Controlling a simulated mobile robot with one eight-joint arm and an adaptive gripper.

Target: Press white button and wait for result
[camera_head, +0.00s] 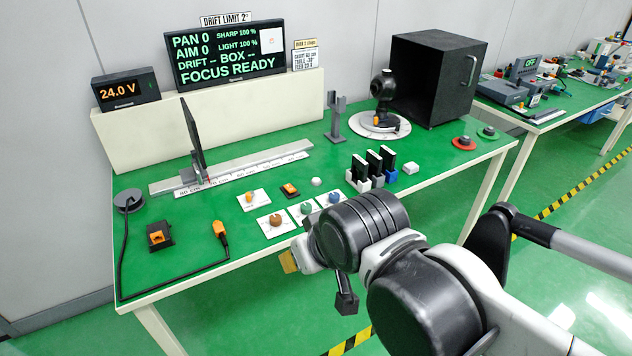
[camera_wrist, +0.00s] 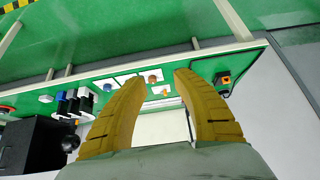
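A small white round button (camera_head: 316,181) sits on the green table top, right of the orange rocker switch (camera_head: 290,190) and behind the knob panels. I cannot pick it out surely in the wrist view. My gripper (camera_head: 288,262) is at the table's front edge in the head view, with only part of a yellow finger showing. In the wrist view, my gripper (camera_wrist: 160,80) has its two curved yellow fingers apart with nothing between them. The display (camera_head: 228,55) reads PAN 0, AIM 0, SHARP 100 %, LIGHT 100 %, DRIFT -, BOX --, FOCUS READY.
Knob panels (camera_head: 276,223) stand near the front edge. Black upright modules (camera_head: 372,164) and a white piece (camera_head: 410,168) are to their right. A black box (camera_head: 437,80), a round turntable (camera_head: 366,131) and a red button (camera_head: 464,143) are farther right. A dark upright panel (camera_head: 193,138) stands at left.

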